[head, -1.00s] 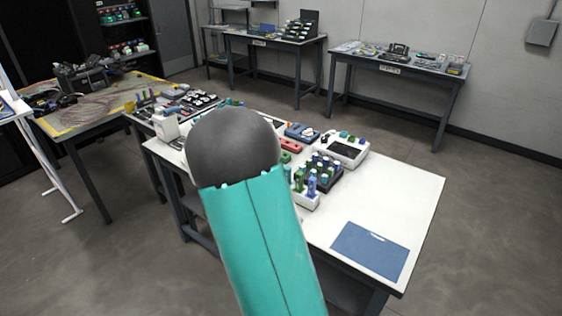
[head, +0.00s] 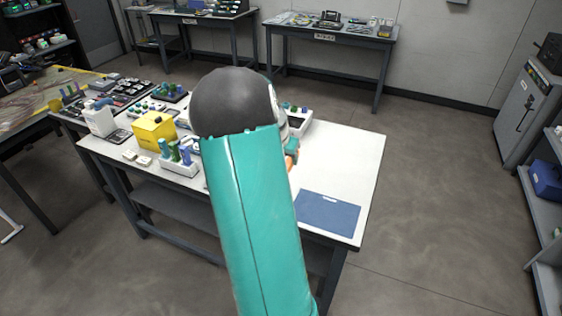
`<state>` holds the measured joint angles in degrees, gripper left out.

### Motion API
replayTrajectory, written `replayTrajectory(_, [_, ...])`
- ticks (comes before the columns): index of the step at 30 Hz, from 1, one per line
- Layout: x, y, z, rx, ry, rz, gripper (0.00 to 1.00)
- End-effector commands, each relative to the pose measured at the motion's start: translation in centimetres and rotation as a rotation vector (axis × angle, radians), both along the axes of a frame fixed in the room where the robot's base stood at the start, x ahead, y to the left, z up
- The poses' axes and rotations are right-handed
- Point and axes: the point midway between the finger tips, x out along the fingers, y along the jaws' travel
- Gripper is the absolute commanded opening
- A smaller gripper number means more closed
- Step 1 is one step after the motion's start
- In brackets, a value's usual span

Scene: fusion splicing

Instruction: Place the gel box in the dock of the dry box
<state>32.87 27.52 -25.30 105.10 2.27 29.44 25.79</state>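My teal arm with its dark round joint fills the middle of the head view and covers part of the white worktable (head: 345,160). A small teal and orange part (head: 290,161) shows just right of my arm, over the table. It may be the end of my arm, but I cannot make out fingers or whether it holds anything. A yellow box (head: 153,132) stands on the table left of my arm. I cannot tell whether it is the dry box. I cannot pick out the gel box or the dock; they may be behind my arm.
A white rack with blue and green bottles (head: 180,158) stands before the yellow box. A white container (head: 100,118) stands at the table's left. A blue mat (head: 327,211) lies at the front right, with bare tabletop around it. Grey shelving (head: 545,180) stands far right.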

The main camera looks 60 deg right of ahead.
Motion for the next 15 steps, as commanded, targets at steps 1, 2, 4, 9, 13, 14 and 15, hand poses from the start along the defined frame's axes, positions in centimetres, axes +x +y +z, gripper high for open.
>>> replayTrajectory(1, [0.2, -1.3, -0.7, 0.000, 0.002, -0.004, 0.27])
replayTrajectory(2, [0.4, -1.9, -0.9, 0.000, 0.001, -0.004, 0.27])
replayTrajectory(4, [0.8, -3.1, -2.1, 0.002, 0.003, -0.002, 0.27])
replayTrajectory(9, [1.5, -5.4, -5.0, 0.001, 0.001, 0.000, 0.27])
replayTrajectory(13, [1.9, -6.3, -6.2, 0.000, 0.001, 0.002, 0.27])
replayTrajectory(14, [1.9, -6.4, -6.3, 0.000, 0.001, 0.002, 0.27])
replayTrajectory(15, [2.0, -6.6, -6.5, 0.000, 0.000, 0.001, 0.27])
